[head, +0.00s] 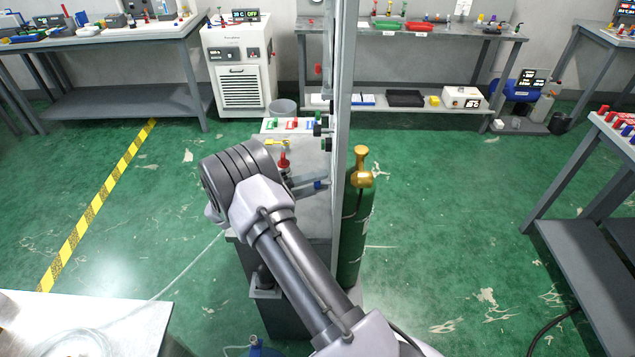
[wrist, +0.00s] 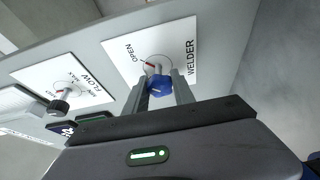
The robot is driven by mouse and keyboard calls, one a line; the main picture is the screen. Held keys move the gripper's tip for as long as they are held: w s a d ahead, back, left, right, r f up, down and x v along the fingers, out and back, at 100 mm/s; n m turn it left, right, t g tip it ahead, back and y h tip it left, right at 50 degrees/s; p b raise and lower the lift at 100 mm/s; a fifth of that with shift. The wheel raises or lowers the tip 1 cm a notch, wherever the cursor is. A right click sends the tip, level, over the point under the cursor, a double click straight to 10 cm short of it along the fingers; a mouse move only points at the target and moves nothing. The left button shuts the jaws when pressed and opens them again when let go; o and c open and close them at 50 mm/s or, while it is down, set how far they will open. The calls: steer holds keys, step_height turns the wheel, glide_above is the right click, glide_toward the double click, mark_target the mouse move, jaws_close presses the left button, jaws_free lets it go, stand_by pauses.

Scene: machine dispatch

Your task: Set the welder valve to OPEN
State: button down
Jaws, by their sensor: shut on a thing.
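The welder valve has a blue handle (wrist: 160,87) in front of a white plate (wrist: 178,42) lettered WELDER and OPEN. A small red mark shows at the valve's base, near the word OPEN. My gripper (wrist: 160,92) has one finger on each side of the blue handle and is shut on it. In the head view my gripper (head: 307,187) is beside the upright panel (head: 345,120), with a bit of blue at its tip. Any other lettering on the plate is hidden. I cannot tell the handle's exact angle.
A FLOW plate (wrist: 62,78) with a black knob (wrist: 57,107) is left of the welder plate. A green gas cylinder (head: 353,235) stands right of the panel. A red-topped item (head: 284,160) stands close to my gripper. Green floor is open on both sides.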

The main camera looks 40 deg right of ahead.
steer(key=c, duration=1.1)
jaws_free()
steer(key=shift+o, duration=0.2)
steer(key=p+v, duration=0.1)
steer(key=v, duration=1.6)
steer(key=shift+a, duration=0.25)
